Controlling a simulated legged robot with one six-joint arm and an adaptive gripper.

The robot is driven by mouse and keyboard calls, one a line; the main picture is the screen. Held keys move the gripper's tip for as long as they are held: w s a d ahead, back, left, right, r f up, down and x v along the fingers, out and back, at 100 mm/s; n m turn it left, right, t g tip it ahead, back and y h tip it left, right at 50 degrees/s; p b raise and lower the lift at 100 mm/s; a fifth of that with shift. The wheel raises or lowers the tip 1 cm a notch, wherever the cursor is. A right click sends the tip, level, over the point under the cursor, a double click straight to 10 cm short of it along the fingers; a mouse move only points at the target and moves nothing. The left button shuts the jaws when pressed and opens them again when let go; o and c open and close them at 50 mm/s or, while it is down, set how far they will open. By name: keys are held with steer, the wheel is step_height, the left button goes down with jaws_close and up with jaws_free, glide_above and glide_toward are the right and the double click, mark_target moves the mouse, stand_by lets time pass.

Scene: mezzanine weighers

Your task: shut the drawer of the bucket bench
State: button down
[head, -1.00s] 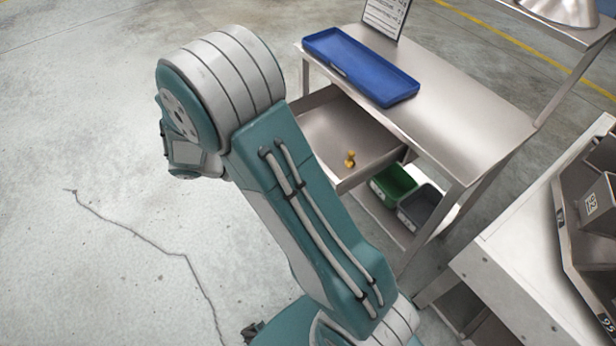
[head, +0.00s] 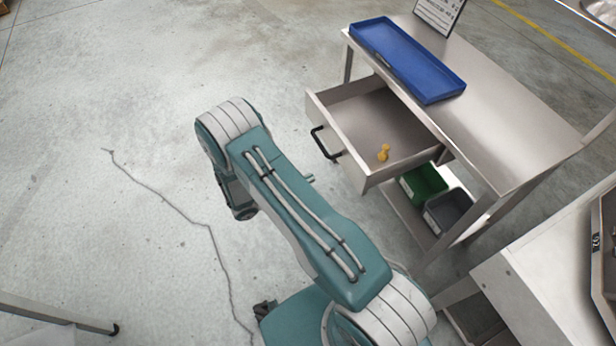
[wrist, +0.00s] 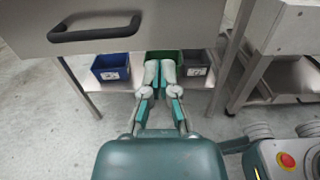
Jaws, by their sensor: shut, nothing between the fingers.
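The drawer (head: 371,131) of the steel bucket bench (head: 512,135) stands pulled out, with a small yellow object (head: 383,152) lying inside. Its black handle (head: 325,143) is on the front panel, facing my arm. In the wrist view the drawer front (wrist: 160,20) and handle (wrist: 94,29) are at the top, above and beyond my fingers. My gripper (wrist: 159,70) is shut and empty, pointing toward the bench below the drawer front. It looks apart from the drawer. In the head view the fingers are hidden behind my arm.
A blue tray (head: 408,61) and a sign (head: 440,12) are on the bench top. Below are a green bin (head: 423,183), a dark grey bin (head: 449,212) and a blue bin (wrist: 110,67). Another steel unit (head: 540,270) stands at right. Floor at left is open.

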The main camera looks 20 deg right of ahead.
mark_target(347, 164)
steer(key=d, duration=1)
steer(key=shift+w+d, duration=0.15)
steer(key=shift+d, duration=0.15)
steer(key=d, duration=1.7)
steer(key=w+d, duration=0.1)
steer(key=d, duration=0.8)
steer(key=shift+d, duration=0.25)
steer(key=shift+d+r, duration=0.15)
steer(key=shift+d, duration=0.05)
steer(key=shift+w+a, duration=0.1)
steer(key=shift+a, duration=0.2)
steer(key=a, duration=1.3)
steer(key=shift+s+a+f, duration=0.25)
steer(key=shift+s+a, duration=0.1)
steer(key=shift+a, duration=0.05)
